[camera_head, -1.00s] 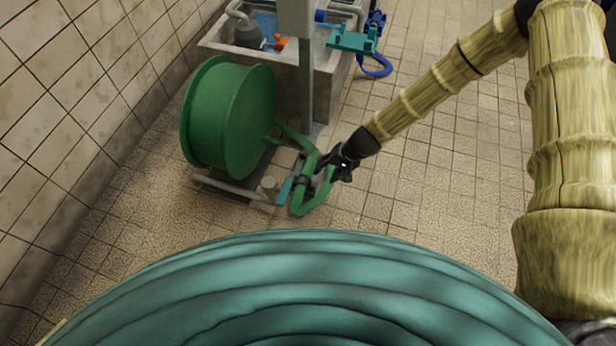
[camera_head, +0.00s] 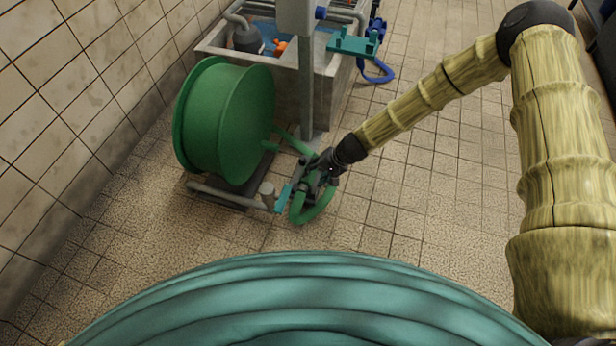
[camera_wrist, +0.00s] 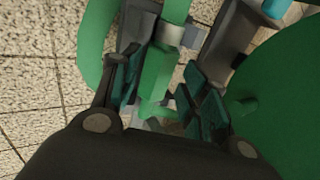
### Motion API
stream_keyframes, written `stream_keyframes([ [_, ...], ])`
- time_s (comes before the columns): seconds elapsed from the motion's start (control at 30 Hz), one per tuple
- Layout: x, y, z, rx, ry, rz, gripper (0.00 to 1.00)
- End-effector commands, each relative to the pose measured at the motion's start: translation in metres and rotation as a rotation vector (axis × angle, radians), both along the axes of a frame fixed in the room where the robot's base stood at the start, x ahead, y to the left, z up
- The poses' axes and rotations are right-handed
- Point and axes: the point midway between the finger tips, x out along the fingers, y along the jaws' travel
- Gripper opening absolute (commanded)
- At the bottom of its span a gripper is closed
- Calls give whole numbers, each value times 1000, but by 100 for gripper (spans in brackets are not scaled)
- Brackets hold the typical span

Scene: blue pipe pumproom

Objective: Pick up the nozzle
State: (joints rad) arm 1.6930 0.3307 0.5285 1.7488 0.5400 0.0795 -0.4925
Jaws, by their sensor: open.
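A green hose (camera_head: 313,212) loops on the floor side of the reel. A small teal piece (camera_head: 283,199), which may be part of the nozzle, shows beside the loop. My gripper (camera_head: 314,176) is at the top of the loop, its fingers covering part of it. In the wrist view my gripper (camera_wrist: 165,92) is open. A straight green length (camera_wrist: 158,72) with a grey collar (camera_wrist: 180,34) runs between the two fingers; contact cannot be told. A light-blue piece (camera_wrist: 275,8) shows at the top edge. I cannot tell exactly where the hose ends and the nozzle begins.
The big green reel (camera_head: 222,120) stands left of my gripper, close to the tiled wall (camera_head: 70,110). A grey post (camera_head: 306,90) and a concrete basin (camera_head: 335,95) stand behind. A grey pipe (camera_head: 228,196) runs low in front of the reel. Floor to the right is clear.

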Motion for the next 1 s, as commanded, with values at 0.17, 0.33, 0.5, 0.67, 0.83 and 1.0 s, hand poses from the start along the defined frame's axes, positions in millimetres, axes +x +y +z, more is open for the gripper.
stream_keyframes([
  [0.17,5,6,-15,0,-1,0,45],
  [0.33,10,15,-32,0,0,1,45],
  [0.5,13,22,-42,0,-1,-1,45],
  [0.67,14,23,-42,0,-1,0,45],
  [0.83,13,23,-42,0,0,0,28],
  [1.0,13,23,-42,0,0,0,9],
])
